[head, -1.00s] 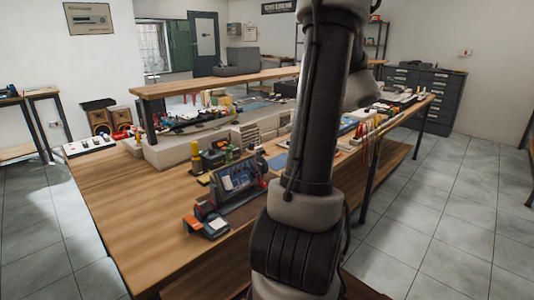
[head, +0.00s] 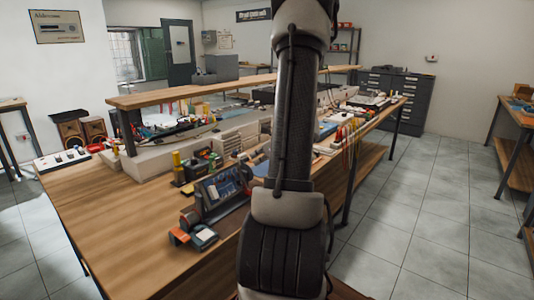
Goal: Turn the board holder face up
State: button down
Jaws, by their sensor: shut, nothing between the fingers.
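The board holder (head: 224,192) stands near the front edge of the wooden workbench, just left of my arm in the picture. It looks like a dark frame with a bluish panel, tilted, with red and dark end parts. I cannot tell surely which way its face is turned. My arm rises through the middle of the picture and leaves it at the top. My gripper is not in view. Nothing of mine visibly touches the holder.
An orange-and-grey item (head: 193,236) lies in front of the holder. Yellow and dark bottles (head: 178,168) stand behind it. A raised shelf (head: 230,87) spans the bench (head: 100,200).

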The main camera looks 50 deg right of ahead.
jog(key=shift+x, duration=1.4)
